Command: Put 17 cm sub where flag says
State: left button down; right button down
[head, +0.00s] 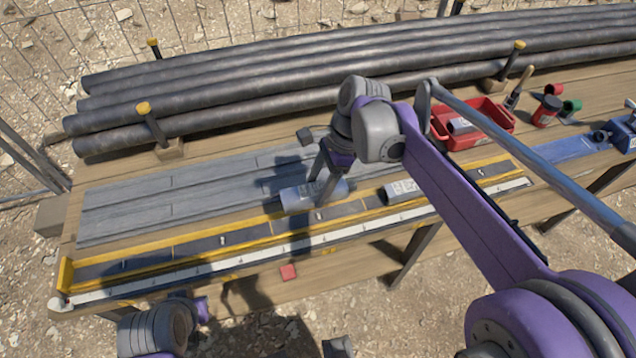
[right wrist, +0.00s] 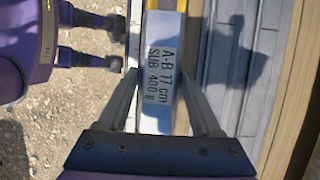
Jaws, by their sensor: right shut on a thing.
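My right gripper (head: 325,195) is shut on a grey pipe piece, the 17 cm sub (head: 300,195), whose label in the right wrist view (right wrist: 160,75) reads "A-B 17 cm SUB 400 g". It is at the yellow-edged measuring channel (head: 150,263); I cannot tell whether it touches the channel. Another labelled grey sub (head: 402,190) lies in the channel to its right.
Grey planks (head: 150,205) lie behind the channel, and long black pipes (head: 250,95) behind them. A red tray (head: 475,138) with a grey piece in it stands at the back right. A blue vise (head: 622,133) is at the far right. The channel's left part is clear.

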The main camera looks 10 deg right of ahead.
notch_tip(320, 180, down, 6)
jog(key=b, duration=0.4)
jog(key=shift+f, duration=0.5)
jog(key=shift+a+f+b, duration=0.1)
jog(key=shift+f+b, duration=0.3)
jog(key=shift+f, duration=0.1)
dwell(0.3)
grip_release()
dwell(0.4)
notch_tip(320, 180, up, 7)
jog(key=p, duration=0.5)
